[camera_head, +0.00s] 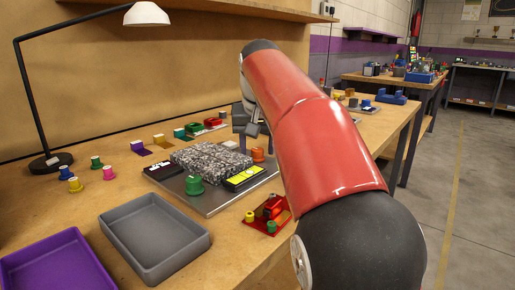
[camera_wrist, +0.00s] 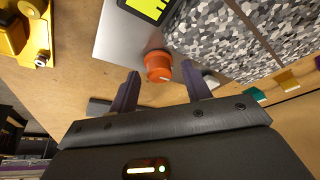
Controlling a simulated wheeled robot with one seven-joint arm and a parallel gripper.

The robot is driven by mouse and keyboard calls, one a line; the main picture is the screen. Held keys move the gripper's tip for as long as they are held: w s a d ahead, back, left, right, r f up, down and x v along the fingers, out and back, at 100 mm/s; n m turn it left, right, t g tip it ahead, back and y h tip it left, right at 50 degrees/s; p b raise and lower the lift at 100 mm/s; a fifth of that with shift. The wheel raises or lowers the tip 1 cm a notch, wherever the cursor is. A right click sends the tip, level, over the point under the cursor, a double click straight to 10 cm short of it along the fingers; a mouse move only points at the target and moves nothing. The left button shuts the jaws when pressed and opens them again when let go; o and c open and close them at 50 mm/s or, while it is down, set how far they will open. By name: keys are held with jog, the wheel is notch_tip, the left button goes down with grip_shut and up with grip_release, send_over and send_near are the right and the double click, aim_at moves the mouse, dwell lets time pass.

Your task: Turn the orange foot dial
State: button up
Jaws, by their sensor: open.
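The orange foot dial (camera_head: 258,155) stands on the metal plate (camera_head: 215,203), at the right end of the grey speckled block (camera_head: 205,160). In the wrist view the dial (camera_wrist: 158,66) is a short orange knob with a wider foot, standing by a corner of the plate. My gripper (camera_head: 250,128) is above and behind the dial in the head view. In the wrist view my gripper (camera_wrist: 162,76) is open and empty. Its two fingers point toward the dial, one to each side of it. I cannot tell whether they touch it.
A green dial (camera_head: 194,186) and a black-and-yellow panel (camera_head: 243,178) sit on the same plate. A red fixture with knobs (camera_head: 270,212) is at the table's front edge. A grey tray (camera_head: 155,237), a purple tray (camera_head: 45,265) and a lamp (camera_head: 50,163) stand left.

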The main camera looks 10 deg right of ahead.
jog(key=c, duration=1)
jog(key=m+p, duration=0.1)
jog(key=m, duration=0.1)
jog(key=m+h+p, duration=0.1)
jog(key=m, duration=0.1)
jog(key=shift+w+a+r+h+p, duration=0.1)
jog(key=shift+r+h+p, duration=0.05)
jog(key=shift+h+p, duration=0.2)
jog(key=m+g+h+p, duration=0.1)
jog(key=m+p, duration=0.1)
jog(key=m, duration=0.1)
jog(key=m+g+p, duration=0.1)
jog(key=m+p, duration=0.1)
jog(key=m, duration=0.1)
jog(key=shift+w+a+h, duration=0.1)
jog(key=shift+h, duration=0.25)
jog(key=m+g, duration=0.1)
jog(key=m, duration=0.1)
jog(key=m+p, duration=0.1)
jog(key=m, duration=0.1)
jog(key=shift+w+m+g+h, duration=0.15)
jog(key=shift+m+g+h, duration=0.15)
jog(key=shift+m+g, duration=0.1)
jog(key=m+g, duration=0.2)
jog(key=m, duration=0.2)
jog(key=shift+w+m, duration=0.1)
jog(key=shift+m, duration=0.3)
